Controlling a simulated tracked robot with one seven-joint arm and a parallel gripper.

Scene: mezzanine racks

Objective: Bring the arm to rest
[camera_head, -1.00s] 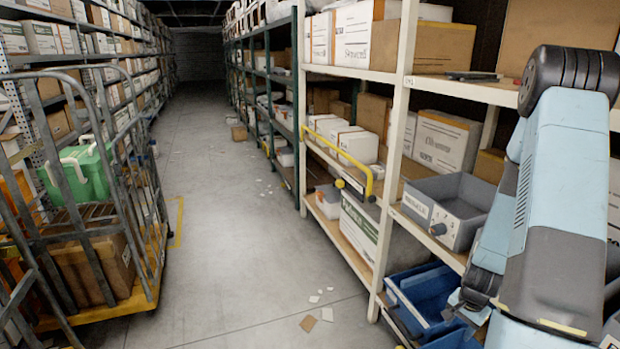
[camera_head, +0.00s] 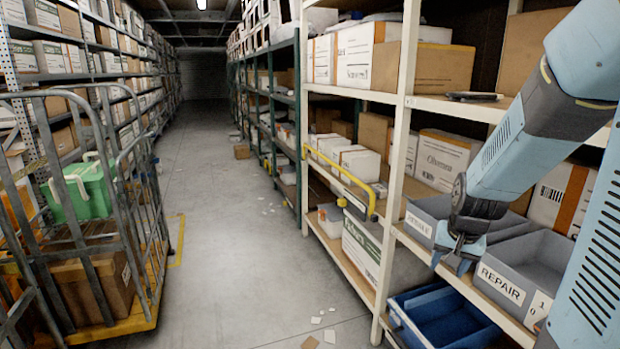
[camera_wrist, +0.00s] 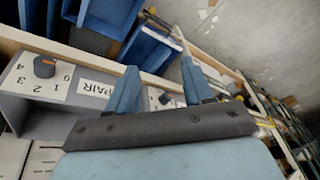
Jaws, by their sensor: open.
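My gripper (camera_head: 455,262) hangs at the end of my light-blue arm at the right of the head view, just in front of the shelf with the grey bins. In the wrist view its two blue fingers (camera_wrist: 158,88) stand apart with nothing between them. The grey bin labelled REPAIR (camera_head: 501,284) is just right of the gripper in the head view. It also shows at the left of the wrist view (camera_wrist: 36,122), with a numbered dial. I cannot tell whether the fingers touch the shelf or a bin.
A second grey bin (camera_head: 419,222) stands behind the gripper. Blue bins (camera_head: 418,305) sit on the shelf below. A yellow rail (camera_head: 345,176) sticks out from the rack. A roll cage (camera_head: 120,230) with a green box (camera_head: 82,190) stands at the left. The aisle floor (camera_head: 215,220) is mostly clear.

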